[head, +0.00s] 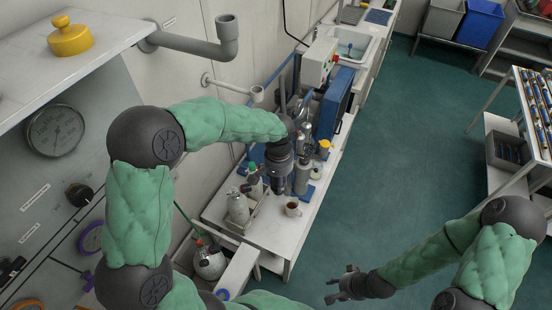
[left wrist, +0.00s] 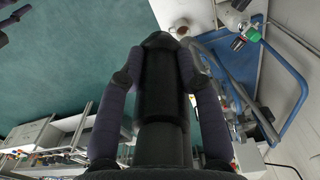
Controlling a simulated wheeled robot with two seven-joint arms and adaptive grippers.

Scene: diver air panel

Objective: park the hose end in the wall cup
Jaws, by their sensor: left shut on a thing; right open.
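My left gripper (left wrist: 160,70) is shut on a dark cylindrical piece, likely the hose end (left wrist: 162,95), which lies lengthwise between its two fingers. In the head view my left gripper (head: 279,176) is over the white workbench, pointing down; the held piece is hard to tell from it there. Two cup-like fittings stick out from the wall: a large grey pipe with an upturned cup (head: 227,32) and a smaller pale one (head: 257,94). Which is the wall cup I cannot tell. Both are apart from my left gripper. My right gripper (head: 345,288) is open and empty above the floor.
Green floor is clear at right, before a rack (head: 536,110).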

